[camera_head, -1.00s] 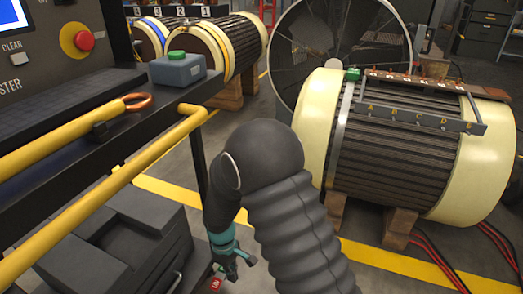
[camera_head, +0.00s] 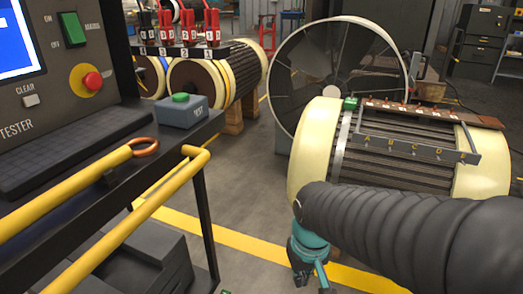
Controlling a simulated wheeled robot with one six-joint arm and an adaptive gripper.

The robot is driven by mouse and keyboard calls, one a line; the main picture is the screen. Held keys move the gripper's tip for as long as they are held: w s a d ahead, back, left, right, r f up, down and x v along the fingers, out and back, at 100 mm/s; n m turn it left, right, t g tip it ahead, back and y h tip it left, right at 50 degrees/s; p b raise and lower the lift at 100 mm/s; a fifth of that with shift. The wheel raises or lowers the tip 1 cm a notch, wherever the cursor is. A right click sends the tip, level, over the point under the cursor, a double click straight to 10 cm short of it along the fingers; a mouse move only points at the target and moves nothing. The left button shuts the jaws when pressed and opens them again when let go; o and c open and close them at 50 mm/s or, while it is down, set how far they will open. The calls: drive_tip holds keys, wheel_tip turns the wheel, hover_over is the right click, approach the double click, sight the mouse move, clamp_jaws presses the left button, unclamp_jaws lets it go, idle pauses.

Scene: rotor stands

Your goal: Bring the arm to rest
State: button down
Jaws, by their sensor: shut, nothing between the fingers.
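My arm, in a dark ribbed sleeve, reaches in from the right edge in front of the near rotor (camera_head: 405,150). My gripper (camera_head: 309,280) hangs below its teal wrist at the bottom middle, pointing down. It is shut and holds nothing. It is low in front of the rotor's left end, over the floor by the yellow line, and the picture's bottom edge is close to its tips. The arm hides the rotor's lower part and most of its stand.
On the left stands a tester cart with yellow rails (camera_head: 125,235), a tester panel (camera_head: 60,70) and a grey box with a green button (camera_head: 181,110). Red clamps (camera_head: 195,25) stand on a rack behind. A large fan (camera_head: 337,75) stands behind the rotor. Floor (camera_head: 250,190) shows between cart and rotor.

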drive_tip(key=s+d+r+m+t+p, duration=0.1)
drive_tip(key=s+d+r+t, duration=0.1)
drive_tip(key=r, duration=0.4)
drive_tip(key=s+d+r+m+t+p, duration=0.1)
drive_tip(key=s+d+r+t, duration=0.1)
drive_tip(key=d+r, duration=0.3)
drive_tip(key=shift+s+d+r+m, duration=0.2)
drive_tip(key=shift+s+r+m, duration=0.2)
drive_tip(key=shift+s, duration=0.4)
